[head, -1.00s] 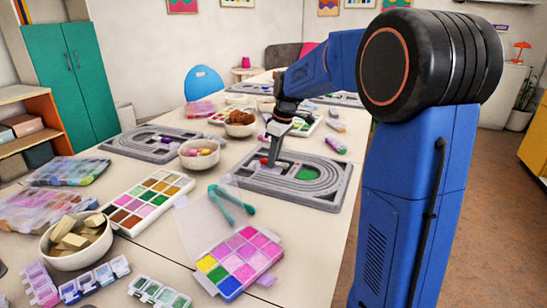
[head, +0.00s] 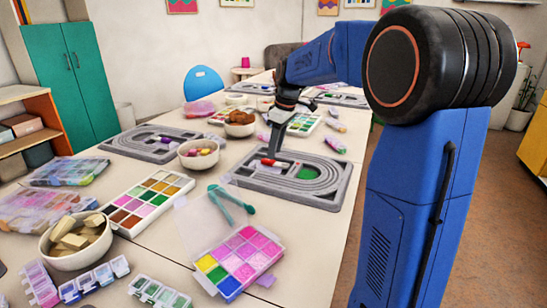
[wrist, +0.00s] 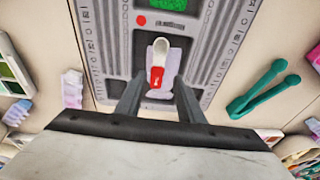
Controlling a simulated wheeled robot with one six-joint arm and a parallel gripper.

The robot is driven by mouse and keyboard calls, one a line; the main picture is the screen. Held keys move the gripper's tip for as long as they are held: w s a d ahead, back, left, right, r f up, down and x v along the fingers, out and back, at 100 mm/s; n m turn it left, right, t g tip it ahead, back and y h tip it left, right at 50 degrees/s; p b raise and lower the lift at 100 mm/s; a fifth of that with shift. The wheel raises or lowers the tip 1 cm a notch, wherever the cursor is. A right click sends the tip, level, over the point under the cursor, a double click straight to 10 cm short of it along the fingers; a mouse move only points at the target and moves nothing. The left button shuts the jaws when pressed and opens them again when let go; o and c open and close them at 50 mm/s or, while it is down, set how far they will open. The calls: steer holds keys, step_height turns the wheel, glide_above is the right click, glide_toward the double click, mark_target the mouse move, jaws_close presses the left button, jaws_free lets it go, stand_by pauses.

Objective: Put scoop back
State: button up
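A small scoop (wrist: 158,65) with a white end and a red end lies over a pale patch on the grey bead board (wrist: 207,50) in the wrist view. My gripper (wrist: 158,84) is open, with one finger on each side of the scoop's red end and visible gaps between. In the head view my gripper (head: 274,151) points down over the near right bead board (head: 325,203). The red part of the scoop (head: 268,161) shows beside the fingers there; the rest is too small or hidden to tell.
Teal tweezers (head: 232,199) lie near the board's left side. An open case of coloured beads (head: 229,284) is at the front, and a bowl of beads (head: 187,162) stands to the left. Another bead board (head: 134,150) lies farther left.

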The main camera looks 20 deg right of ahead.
mark_target(280, 164)
steer(key=v, duration=0.8)
steer(key=shift+r, duration=0.25)
steer(key=shift+d, duration=0.1)
